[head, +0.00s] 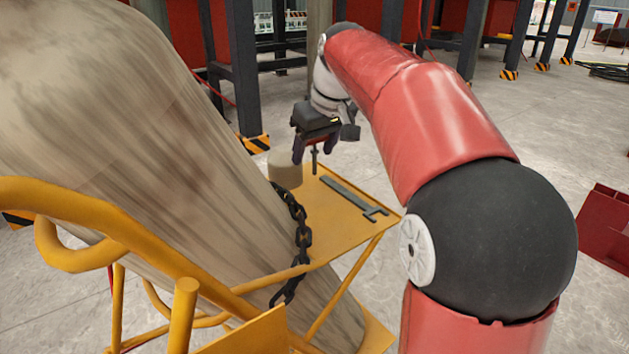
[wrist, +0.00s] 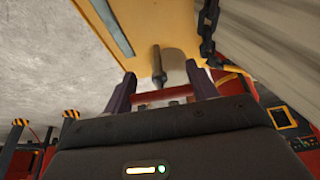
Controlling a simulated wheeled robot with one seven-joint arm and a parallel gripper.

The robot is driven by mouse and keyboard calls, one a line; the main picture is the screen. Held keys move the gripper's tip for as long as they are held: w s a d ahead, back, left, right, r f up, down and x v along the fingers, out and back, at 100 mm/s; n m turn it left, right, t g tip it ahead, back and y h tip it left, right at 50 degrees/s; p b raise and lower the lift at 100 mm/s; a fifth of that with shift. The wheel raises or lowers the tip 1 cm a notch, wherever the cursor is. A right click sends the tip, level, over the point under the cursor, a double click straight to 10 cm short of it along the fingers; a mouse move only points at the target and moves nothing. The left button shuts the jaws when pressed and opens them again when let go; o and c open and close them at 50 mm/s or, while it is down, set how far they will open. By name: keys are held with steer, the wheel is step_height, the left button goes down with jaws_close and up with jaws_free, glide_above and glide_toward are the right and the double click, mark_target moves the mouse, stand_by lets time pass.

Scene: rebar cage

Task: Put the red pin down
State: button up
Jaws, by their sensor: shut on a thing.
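My gripper (head: 314,149) is above the far end of a yellow platform (head: 335,225). Its dark purple fingers are shut on the red pin (wrist: 160,97), whose red bar spans between them in the wrist view. A dark grey shank (head: 314,162) hangs down below the fingers in the head view. The shank also shows in the wrist view (wrist: 157,64), pointing toward the platform. The pin appears held above the surface; whether its tip touches is not clear.
A beige cylinder (head: 284,170) stands on the platform just left of my gripper. A flat grey T-ended bar (head: 352,194) lies to the right. A dark chain (head: 303,237) hangs along a large leaning grey column (head: 130,110). Yellow rails (head: 110,225) stand in front.

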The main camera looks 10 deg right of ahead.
mark_target(316, 168)
steer(key=shift+f+b, duration=0.35)
steer(key=shift+f, duration=2.65)
steer(key=shift+f, duration=0.1)
steer(key=o, duration=1)
steer(key=shift+r, duration=0.25)
steer(key=p+v, duration=0.1)
steer(key=v, duration=1)
steer(key=shift+s+d+r, duration=0.1)
steer(key=shift+s+r, duration=0.2)
steer(key=shift+r, duration=0.05)
